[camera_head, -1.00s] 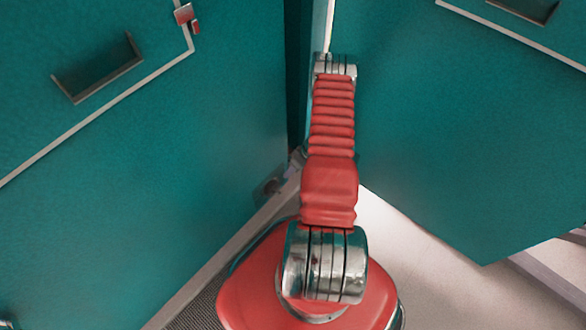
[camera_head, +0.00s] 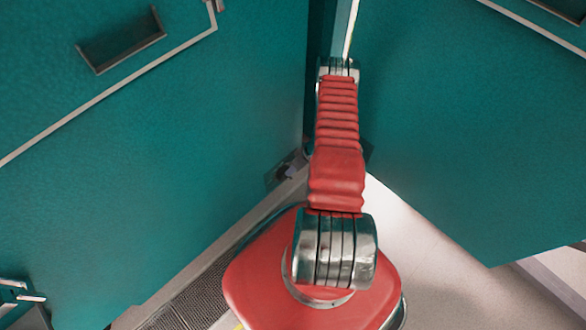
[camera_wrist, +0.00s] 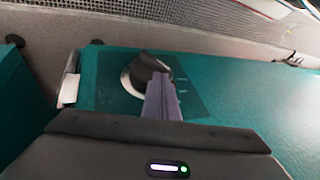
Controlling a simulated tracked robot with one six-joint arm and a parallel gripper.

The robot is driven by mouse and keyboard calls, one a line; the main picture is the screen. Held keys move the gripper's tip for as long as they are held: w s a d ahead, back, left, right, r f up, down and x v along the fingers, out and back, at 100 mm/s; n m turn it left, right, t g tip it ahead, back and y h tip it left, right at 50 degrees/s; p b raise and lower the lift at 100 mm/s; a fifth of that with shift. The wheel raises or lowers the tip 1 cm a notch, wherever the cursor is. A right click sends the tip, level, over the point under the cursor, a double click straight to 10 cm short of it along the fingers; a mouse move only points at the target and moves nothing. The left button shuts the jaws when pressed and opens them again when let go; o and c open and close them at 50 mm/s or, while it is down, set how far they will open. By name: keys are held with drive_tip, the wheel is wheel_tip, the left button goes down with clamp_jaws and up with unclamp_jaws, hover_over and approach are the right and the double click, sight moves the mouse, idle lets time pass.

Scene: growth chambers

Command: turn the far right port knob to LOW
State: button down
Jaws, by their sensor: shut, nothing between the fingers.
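A dark round knob with a silver ring (camera_wrist: 134,74) sits on a dark rectangular plate (camera_wrist: 192,98) on a teal panel in the wrist view. My gripper (camera_wrist: 161,78) is shut and empty. Its narrow fingers overlap the right part of the knob in the picture; I cannot tell whether they touch it. Marks on the plate right of the knob are too small to read. In the head view my red arm reaches up between two teal panels; neither the gripper nor this knob can be made out there.
The left teal panel (camera_head: 180,170) has a recessed handle (camera_head: 121,40). The right teal panel (camera_head: 470,150) stands close beside my arm. Pale floor (camera_head: 420,270) shows at lower right. In the wrist view a pale wall strip (camera_wrist: 225,58) and mesh (camera_wrist: 170,8) lie beyond the knob.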

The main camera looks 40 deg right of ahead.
drive_tip(key=shift+a, duration=0.5)
idle(0.4)
drive_tip(key=shift+a, duration=0.5)
drive_tip(key=shift+s+a+f, duration=0.1)
drive_tip(key=shift+a+f, duration=0.05)
drive_tip(key=shift+a, duration=0.65)
